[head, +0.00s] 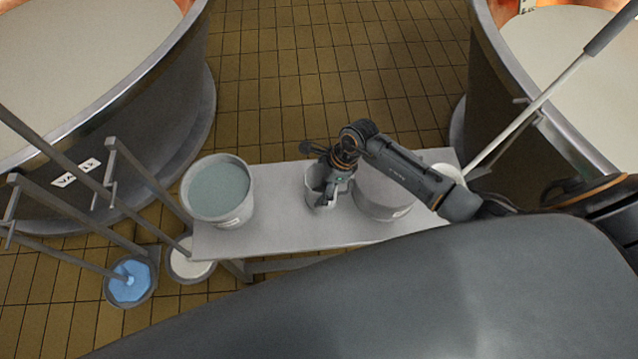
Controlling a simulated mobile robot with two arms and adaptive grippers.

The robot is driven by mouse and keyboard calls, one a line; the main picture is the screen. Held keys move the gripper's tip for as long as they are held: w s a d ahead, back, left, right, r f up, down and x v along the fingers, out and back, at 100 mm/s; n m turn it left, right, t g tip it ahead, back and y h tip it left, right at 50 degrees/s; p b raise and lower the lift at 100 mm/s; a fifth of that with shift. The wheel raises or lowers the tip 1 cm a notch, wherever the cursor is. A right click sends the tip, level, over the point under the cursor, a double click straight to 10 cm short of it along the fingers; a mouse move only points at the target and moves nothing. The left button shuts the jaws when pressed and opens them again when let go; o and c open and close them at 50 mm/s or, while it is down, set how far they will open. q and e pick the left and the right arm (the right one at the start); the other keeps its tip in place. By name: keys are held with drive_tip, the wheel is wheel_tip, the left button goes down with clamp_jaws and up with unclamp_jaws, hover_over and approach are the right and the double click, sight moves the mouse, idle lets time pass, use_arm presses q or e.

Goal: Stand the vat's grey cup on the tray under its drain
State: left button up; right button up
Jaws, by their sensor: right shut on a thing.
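A small grey cup (315,191) is at the middle of a pale grey bench (280,225). My right gripper (328,190) comes in from the right and is shut on the cup, at its right side. The gripper hides part of the cup. I cannot tell whether the cup's base touches the bench. A large vat (165,125) with a white label stands at the left, and another vat (560,130) stands at the right. I cannot make out a drain or a tray under it. My left gripper is out of view.
A grey bucket (245,207) with blue-grey contents stands on the bench's left end. A larger grey container (380,198) is right of the cup, partly behind my arm. Two pails, one blue inside (148,293), stand on the floor at left near slanting poles. A long-handled tool (540,97) leans at right.

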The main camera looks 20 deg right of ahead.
drive_tip(key=shift+f, duration=0.15)
drive_tip(key=o, duration=1.2)
